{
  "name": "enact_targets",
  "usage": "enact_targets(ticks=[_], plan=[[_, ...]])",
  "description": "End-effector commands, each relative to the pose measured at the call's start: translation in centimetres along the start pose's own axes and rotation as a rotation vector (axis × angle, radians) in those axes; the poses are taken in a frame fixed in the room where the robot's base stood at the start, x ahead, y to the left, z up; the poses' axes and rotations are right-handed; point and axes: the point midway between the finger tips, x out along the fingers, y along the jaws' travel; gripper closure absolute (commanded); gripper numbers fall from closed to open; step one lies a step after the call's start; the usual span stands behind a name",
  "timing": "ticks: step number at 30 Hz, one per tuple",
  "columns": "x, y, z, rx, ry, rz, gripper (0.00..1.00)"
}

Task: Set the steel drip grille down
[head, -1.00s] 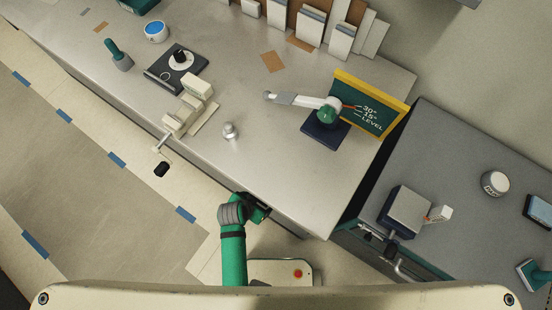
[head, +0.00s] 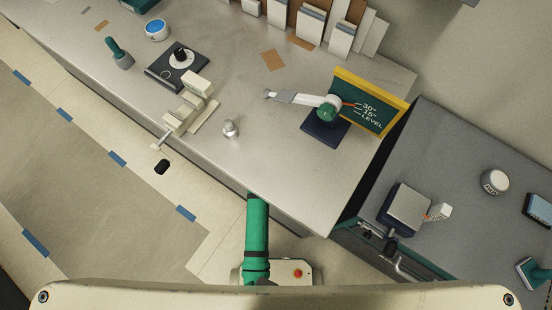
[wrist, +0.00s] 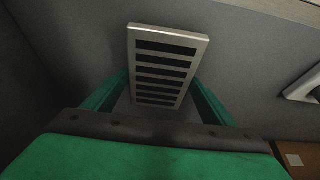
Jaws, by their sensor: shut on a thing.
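The steel drip grille (wrist: 168,33) is a flat, pale metal plate with several dark slots. It shows in the wrist view, lying between the two green fingers of my gripper (wrist: 159,78). My gripper is shut on it, and the grille's far end sticks out beyond the fingertips. A plain grey surface is behind the grille. I cannot tell whether the grille touches it. In the head view my green arm reaches to the front edge of the long counter, and my gripper and the grille are hidden there.
The long steel counter (head: 290,190) has bare room near its front right. A lever fixture with a green-and-yellow angle board (head: 372,108), a small metal knob (head: 231,128) and a cream clamp (head: 190,108) stand on it. A grey side cabinet (head: 450,150) stands at right.

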Motion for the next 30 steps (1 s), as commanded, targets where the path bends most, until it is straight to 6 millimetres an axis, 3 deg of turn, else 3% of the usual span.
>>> enact_targets(ticks=[13,14,15,16,26,30], plan=[[0.9,-0.1,0.8,-0.002,-0.005,0.0,0.63],[0.9,0.0,0.9,-0.002,-0.007,0.0,0.15],[0.9,0.0,0.9,-0.002,-0.007,0.0,0.05],[0.9,0.0,0.9,-0.002,-0.007,0.0,0.03],[0.7,0.0,0.8,-0.001,-0.006,0.0,0.03],[-0.7,-0.1,0.8,-0.003,-0.006,-0.001,0.03]])
